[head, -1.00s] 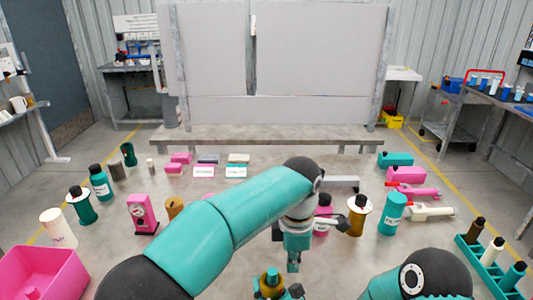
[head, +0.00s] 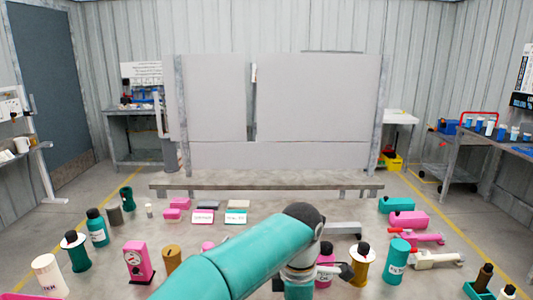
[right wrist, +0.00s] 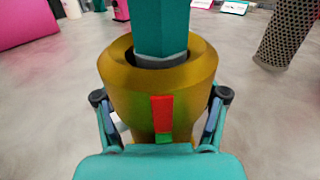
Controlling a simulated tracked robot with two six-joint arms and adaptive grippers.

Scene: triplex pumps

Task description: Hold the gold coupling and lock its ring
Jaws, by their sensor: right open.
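The gold coupling (right wrist: 181,95) stands upright in the right wrist view, a wide ring with a dark hollow. A teal faceted post (right wrist: 160,28) with a grey lower band reaches down into its top. A red strip (right wrist: 162,113) runs down its front above a small green patch (right wrist: 163,138). My right gripper (right wrist: 161,97) is open, one finger on each side of the coupling; contact is unclear.
Teal (head: 397,259) and pink (head: 139,262) pump parts, bottles and tools stand around the floor. Labelled blocks (head: 236,217) lie in the middle. A long bench (head: 265,179) stands behind. A dark mesh cylinder (right wrist: 288,35) is at the right in the wrist view.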

